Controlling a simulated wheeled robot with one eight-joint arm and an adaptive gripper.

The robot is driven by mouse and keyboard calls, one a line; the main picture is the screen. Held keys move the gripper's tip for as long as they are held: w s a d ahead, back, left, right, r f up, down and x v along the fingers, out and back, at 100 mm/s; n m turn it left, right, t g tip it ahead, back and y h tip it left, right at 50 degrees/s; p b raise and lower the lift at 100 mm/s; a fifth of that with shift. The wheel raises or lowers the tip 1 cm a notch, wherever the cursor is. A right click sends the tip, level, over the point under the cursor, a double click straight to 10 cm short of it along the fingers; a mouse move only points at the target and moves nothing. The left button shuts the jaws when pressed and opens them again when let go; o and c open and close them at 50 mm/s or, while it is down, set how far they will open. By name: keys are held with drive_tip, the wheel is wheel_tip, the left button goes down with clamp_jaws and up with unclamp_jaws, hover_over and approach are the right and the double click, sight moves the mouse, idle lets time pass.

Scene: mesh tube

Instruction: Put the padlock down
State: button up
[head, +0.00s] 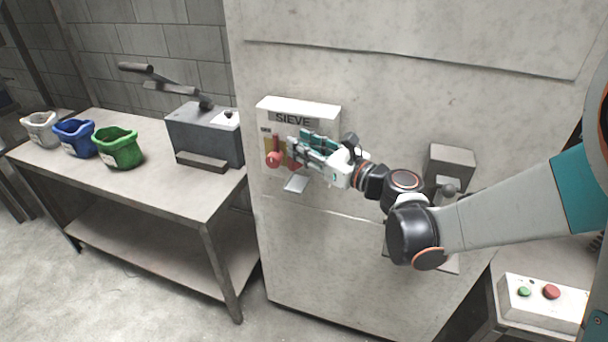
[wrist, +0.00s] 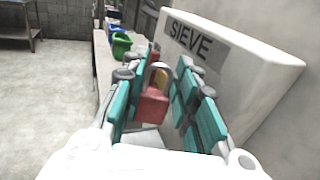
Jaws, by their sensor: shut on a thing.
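The padlock (wrist: 152,105) has a red body and a metal shackle pointing up in the wrist view. It sits between the two teal fingers of my gripper (wrist: 158,95), which is shut on it. In the head view my gripper (head: 302,146) is in front of the white box marked SIEVE (head: 325,111), and its fingers hide part of the box front. A red round part (head: 274,159) shows just left of the fingers, by a yellow area. I cannot tell whether the shackle touches anything.
A small grey ledge (head: 296,183) juts out below the SIEVE box. A table (head: 187,196) at left bears white, blue and green containers (head: 118,150) and a grey lever machine (head: 205,135). Its front part is bare. A button box (head: 540,305) stands at lower right.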

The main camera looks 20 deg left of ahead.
drive_tip(key=shift+f+b, duration=1.5)
drive_tip(key=shift+f, duration=1)
drive_tip(key=shift+f, duration=0.2)
drive_tip(key=o, duration=0.8)
drive_tip(key=shift+r, duration=0.1)
drive_tip(key=shift+d+r, duration=0.1)
drive_tip(key=shift+r, duration=0.1)
drive_tip(key=p+v, duration=0.2)
drive_tip(key=v, duration=1)
